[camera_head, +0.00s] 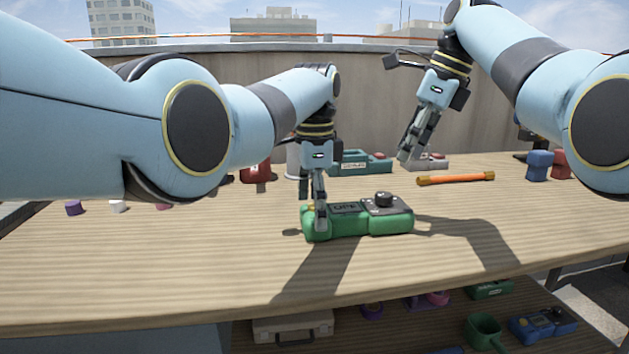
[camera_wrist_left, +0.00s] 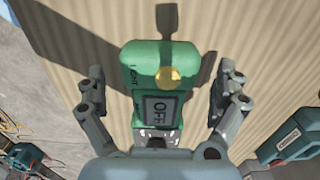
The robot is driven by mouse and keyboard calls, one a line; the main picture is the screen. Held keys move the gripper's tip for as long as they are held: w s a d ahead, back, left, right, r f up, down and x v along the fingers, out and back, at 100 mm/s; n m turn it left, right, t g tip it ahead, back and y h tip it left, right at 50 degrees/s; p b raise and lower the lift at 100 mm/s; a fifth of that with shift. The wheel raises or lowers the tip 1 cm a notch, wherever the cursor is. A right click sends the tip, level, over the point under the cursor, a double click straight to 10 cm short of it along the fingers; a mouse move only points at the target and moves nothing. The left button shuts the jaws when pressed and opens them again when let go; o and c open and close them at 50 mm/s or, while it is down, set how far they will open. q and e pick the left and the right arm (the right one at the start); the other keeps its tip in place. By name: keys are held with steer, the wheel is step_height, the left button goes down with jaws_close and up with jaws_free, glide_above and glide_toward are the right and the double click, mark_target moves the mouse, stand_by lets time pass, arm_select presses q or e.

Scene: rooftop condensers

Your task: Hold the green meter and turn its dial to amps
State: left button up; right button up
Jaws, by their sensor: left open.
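The green meter (camera_head: 355,222) lies flat on the bench, its screen up. Its black dial (camera_head: 384,199) is at the right end of the top. In the left wrist view the meter (camera_wrist_left: 143,62) shows a screen (camera_wrist_left: 161,111) reading OFF and a round gold button (camera_wrist_left: 169,78); the dial does not show clearly there. My left gripper (camera_head: 319,212) points down at the meter's left end. Its open fingers stand either side of the meter, with gaps showing. My right gripper (camera_head: 406,153) hangs above the back of the bench, away from the meter; its finger gap is unclear.
An orange rod (camera_head: 455,179) lies behind and right of the meter. A teal device (camera_head: 362,162), a red object (camera_head: 256,171) and a blue object (camera_head: 538,165) stand farther back. The bench (camera_head: 180,270) is clear in front; a lower shelf holds a case (camera_head: 292,328).

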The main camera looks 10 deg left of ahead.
arm_select(q)
steer(key=shift+f, duration=1.45)
steer(key=shift+c, duration=0.4)
